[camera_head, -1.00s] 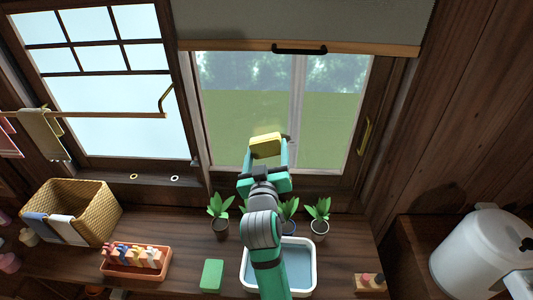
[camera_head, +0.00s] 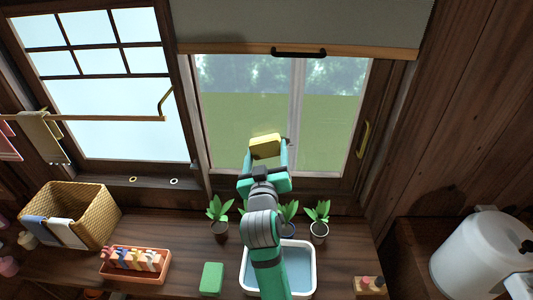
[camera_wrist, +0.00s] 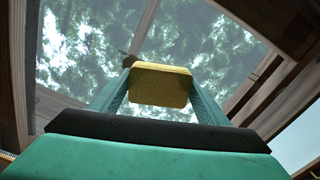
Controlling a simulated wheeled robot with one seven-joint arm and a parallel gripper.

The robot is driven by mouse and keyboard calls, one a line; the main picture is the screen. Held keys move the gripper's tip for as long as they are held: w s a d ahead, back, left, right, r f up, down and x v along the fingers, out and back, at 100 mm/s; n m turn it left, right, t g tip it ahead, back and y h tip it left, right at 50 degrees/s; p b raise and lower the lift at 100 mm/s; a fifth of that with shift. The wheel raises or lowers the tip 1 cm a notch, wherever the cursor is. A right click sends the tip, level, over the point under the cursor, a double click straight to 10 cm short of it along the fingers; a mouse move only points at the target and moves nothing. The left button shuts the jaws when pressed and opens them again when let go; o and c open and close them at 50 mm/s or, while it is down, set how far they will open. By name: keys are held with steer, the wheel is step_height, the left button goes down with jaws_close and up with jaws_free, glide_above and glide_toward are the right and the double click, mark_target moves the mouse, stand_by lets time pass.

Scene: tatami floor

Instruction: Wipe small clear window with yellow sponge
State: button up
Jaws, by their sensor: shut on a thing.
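The yellow sponge (camera_head: 265,147) is held between the fingers of my gripper (camera_head: 266,156), which is shut on it. In the wrist view the sponge (camera_wrist: 160,85) sits between the two green fingertips (camera_wrist: 160,92). The small clear window (camera_head: 250,110) is behind the sponge, below the grey blind, with trees and grass showing through it. In the head view the sponge overlaps the lower middle of the window, left of its centre bar. I cannot tell whether the sponge touches the glass.
Several potted plants (camera_head: 318,220) line the sill below the window. A water basin (camera_head: 306,255), a green sponge (camera_head: 211,278), an orange tray (camera_head: 135,264) and a wicker basket (camera_head: 85,210) stand on the counter. A grey blind (camera_head: 300,20) hangs above. A white pot (camera_head: 480,255) is at right.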

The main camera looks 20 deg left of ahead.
mark_target(279, 153)
steer(key=shift+w+a, duration=0.15)
steer(key=shift+w, duration=0.35)
steer(key=shift+w+d, duration=0.35)
steer(key=shift+d, duration=0.95)
steer(key=shift+w+d, duration=0.4)
steer(key=shift+d, duration=0.85)
steer(key=shift+w+d, duration=0.35)
steer(key=shift+d, duration=0.95)
steer(key=shift+s+a, duration=0.25)
steer(key=shift+a, duration=0.85)
steer(key=shift+s+a, duration=0.25)
steer(key=shift+a, duration=0.8)
steer(key=shift+s+a, duration=0.35)
steer(key=shift+a, duration=0.6)
steer(key=shift+s+a, duration=0.3)
steer(key=shift+a, duration=0.6)
steer(key=shift+d, duration=0.15)
steer(key=shift+s, duration=0.2)
steer(key=shift+v, duration=2.8)
